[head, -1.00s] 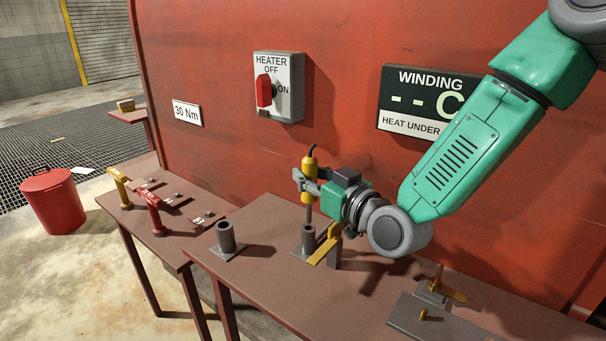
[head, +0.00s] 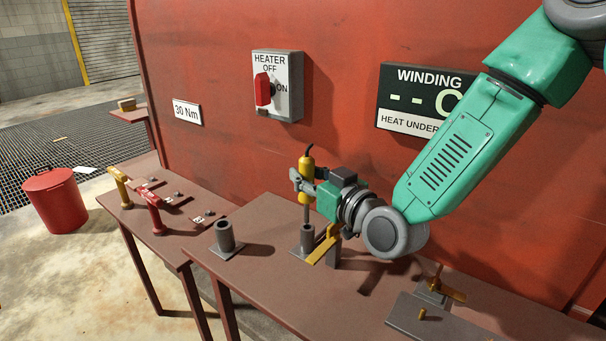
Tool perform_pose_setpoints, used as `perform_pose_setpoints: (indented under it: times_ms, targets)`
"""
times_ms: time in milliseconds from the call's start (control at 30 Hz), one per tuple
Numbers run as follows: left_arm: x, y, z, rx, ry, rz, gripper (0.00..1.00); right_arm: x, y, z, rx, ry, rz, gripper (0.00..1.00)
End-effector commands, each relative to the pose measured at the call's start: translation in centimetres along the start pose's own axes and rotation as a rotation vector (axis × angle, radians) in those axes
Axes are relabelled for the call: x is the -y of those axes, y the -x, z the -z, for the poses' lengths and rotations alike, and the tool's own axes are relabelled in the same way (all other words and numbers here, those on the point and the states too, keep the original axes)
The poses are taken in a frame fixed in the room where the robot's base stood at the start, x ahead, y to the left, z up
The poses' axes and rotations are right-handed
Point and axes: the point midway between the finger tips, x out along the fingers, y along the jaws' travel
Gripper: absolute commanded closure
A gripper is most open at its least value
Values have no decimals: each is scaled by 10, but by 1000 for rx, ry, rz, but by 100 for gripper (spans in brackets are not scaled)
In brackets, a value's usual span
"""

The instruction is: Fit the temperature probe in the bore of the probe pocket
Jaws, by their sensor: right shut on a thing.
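The temperature probe (head: 306,178) has a yellow handle, a black cable end on top and a thin grey stem pointing down. My right gripper (head: 303,182) is shut on its yellow handle and holds it upright. The probe pocket (head: 307,236) is a short grey tube on a square base on the brown bench. The stem's lower end is at the pocket's mouth in the picture; I cannot tell whether it is inside the bore or just above or behind it. A yellow lever (head: 323,249) is beside the pocket. My left gripper is out of view.
A second grey tube holder (head: 226,237) stands to the left on the bench (head: 262,283). A yellow tool (head: 121,187) and a red tool (head: 154,212) stand on the lower left table. A grey fixture (head: 437,290) is at the right. The red wall rises close behind.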

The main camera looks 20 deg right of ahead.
Motion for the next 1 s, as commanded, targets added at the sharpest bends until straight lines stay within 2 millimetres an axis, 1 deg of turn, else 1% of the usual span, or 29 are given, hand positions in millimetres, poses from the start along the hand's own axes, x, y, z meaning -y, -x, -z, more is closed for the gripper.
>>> perform_pose_setpoints:
  times_ms: [667,1000]
  targets:
    - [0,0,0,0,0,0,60,-2,1,0,-2,-2,-6,100]
    - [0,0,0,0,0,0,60,-8,3,0,-3,-6,-8,100]
